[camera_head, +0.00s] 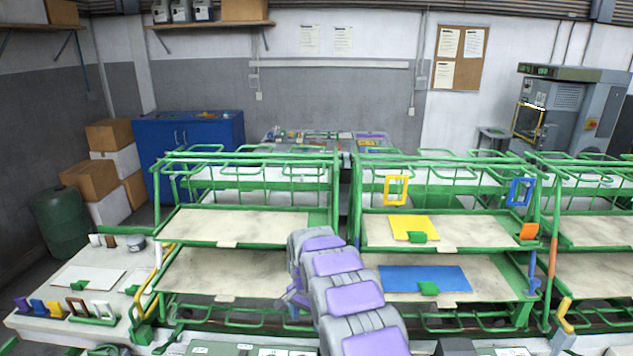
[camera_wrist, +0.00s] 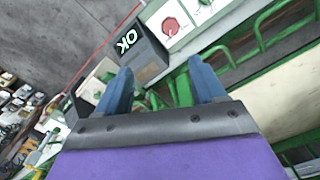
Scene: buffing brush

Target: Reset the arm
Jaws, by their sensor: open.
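My arm, in purple and grey segments, rises from the bottom middle of the head view toward the green rack. My gripper (camera_wrist: 160,88) shows in the wrist view with its two blue fingers spread apart. Nothing is between the fingers. Beyond the fingertips is a dark box marked OK (camera_wrist: 142,52). In the head view the gripper's fingers are hidden behind my arm.
Green racks (camera_head: 250,243) with pale shelves stand in front of me. A yellow sheet (camera_head: 408,223) and a blue sheet (camera_head: 405,278) lie on shelves right of my arm. A white table (camera_head: 60,318) with coloured pieces is at the left.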

